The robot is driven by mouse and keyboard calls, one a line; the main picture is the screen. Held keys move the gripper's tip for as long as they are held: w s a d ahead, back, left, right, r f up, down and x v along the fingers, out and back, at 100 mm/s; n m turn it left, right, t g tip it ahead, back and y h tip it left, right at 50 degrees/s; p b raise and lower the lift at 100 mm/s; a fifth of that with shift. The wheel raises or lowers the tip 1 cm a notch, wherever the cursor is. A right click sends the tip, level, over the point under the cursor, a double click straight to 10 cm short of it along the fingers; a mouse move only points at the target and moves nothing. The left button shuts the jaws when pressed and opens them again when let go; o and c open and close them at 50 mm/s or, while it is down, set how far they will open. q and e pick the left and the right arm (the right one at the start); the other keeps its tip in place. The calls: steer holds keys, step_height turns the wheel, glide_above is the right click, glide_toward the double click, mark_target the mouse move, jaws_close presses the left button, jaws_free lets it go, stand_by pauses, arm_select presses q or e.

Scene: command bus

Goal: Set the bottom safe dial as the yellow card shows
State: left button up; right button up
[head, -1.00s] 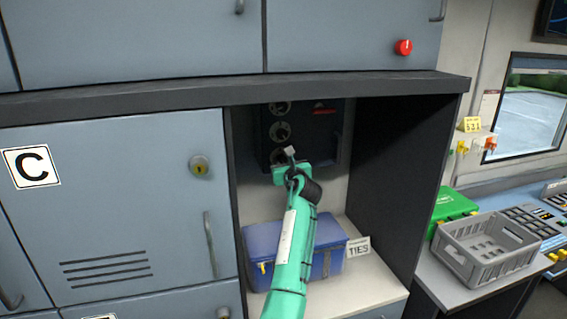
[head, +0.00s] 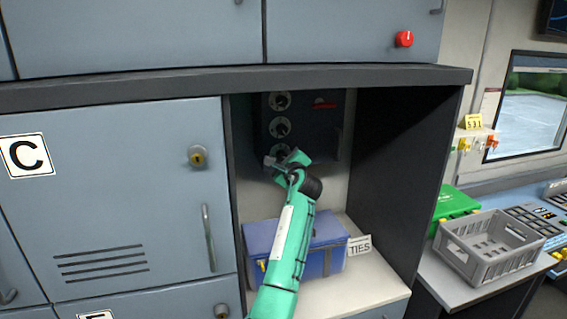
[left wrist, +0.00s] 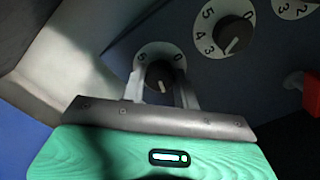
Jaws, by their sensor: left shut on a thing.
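The dark safe (head: 318,125) stands in the open cubby, with a column of white-ringed dials. My left gripper (left wrist: 160,82) is shut on the knob of the bottom dial (left wrist: 158,58), with one finger on each side. In the left wrist view its 0 and 5 show; its pale pointer mark faces the gripper, and the digits there are hidden. In the head view the gripper covers most of this dial. The middle dial (left wrist: 235,28) has its pointer near 3. The yellow card (head: 473,122) at the right appears to read 531. My right gripper is not in view.
A blue box (head: 325,262) and a TIES label (head: 360,247) sit below my left arm in the cubby. The cubby's dark side wall (head: 405,170) stands to the right. A grey crate (head: 488,262) and green case (head: 455,204) are farther right.

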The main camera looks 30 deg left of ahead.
arm_select(q)
steer(key=n+b, duration=0.1)
steer(key=n, duration=0.1)
steer(key=n+b, duration=0.1)
steer(key=n, duration=0.1)
steer(key=n+b, duration=0.2)
steer(key=shift+f, duration=0.25)
steer(key=n+b, duration=0.2)
steer(key=n, duration=0.2)
steer(key=shift+b, duration=0.4)
steer(key=shift+r+n+b, duration=0.1)
steer(key=shift+n+b, duration=0.25)
steer(key=shift+n, duration=0.25)
steer(key=o, duration=1)
steer(key=shift+c, duration=0.2)
steer(key=shift+r, duration=0.1)
